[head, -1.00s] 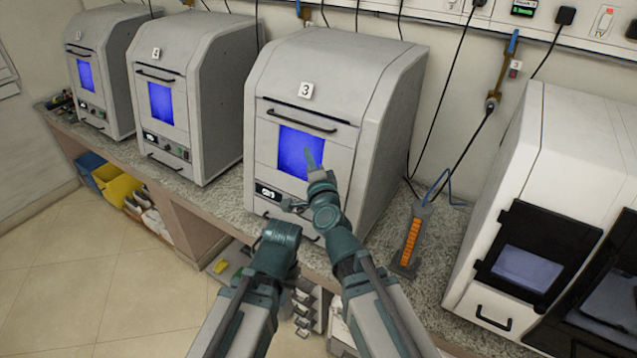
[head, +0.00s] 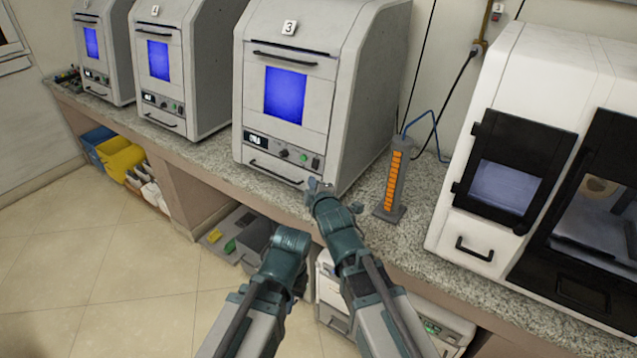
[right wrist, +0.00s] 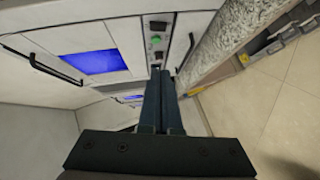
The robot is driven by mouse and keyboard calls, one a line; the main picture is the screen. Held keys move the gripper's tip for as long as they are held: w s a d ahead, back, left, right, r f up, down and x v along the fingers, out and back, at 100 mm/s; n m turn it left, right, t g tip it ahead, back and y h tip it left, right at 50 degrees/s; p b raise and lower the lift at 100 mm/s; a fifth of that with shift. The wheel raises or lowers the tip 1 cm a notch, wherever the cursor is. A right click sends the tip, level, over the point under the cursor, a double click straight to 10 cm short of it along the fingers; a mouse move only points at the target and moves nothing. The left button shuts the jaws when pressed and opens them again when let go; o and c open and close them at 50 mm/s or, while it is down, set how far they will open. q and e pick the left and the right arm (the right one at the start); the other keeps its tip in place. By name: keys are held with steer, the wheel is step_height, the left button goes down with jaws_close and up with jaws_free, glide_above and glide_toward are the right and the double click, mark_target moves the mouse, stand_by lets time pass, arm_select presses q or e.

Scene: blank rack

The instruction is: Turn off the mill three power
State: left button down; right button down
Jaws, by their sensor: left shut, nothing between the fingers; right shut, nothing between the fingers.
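Mill three (head: 345,95) is the grey cabinet with the "3" label and a lit blue window (head: 286,93). Its lower panel has a small display (head: 257,139), a dark knob (head: 283,153), a green button (head: 303,155) and a dark switch (head: 315,163) at the right end. My right gripper (head: 318,186) is just below and in front of that end of the panel. In the right wrist view its shut, empty fingers (right wrist: 160,75) point toward a panel with a green button (right wrist: 156,40). My left gripper (head: 290,238) is low, before the counter; its fingers are hard to make out.
Two similar mills (head: 185,65) (head: 103,50) with blue windows stand left along the granite counter (head: 215,160). An orange-and-grey upright device (head: 393,180) stands right of mill three. A white machine (head: 530,90) with dark doors is further right. Bins and boxes sit below.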

steer(key=shift+d+f, duration=0.1)
stand_by(0.3)
steer(key=b, duration=0.3)
glide_toward(311, 166)
steer(key=w+a, duration=0.3)
steer(key=shift+w+d+f+b, duration=0.35)
steer(key=shift+w+d+f, duration=0.1)
steer(key=shift+w, duration=0.15)
steer(key=shift+w+d+f+b, duration=0.3)
steer(key=shift+w+d+b, duration=0.1)
steer(key=shift+w, duration=0.25)
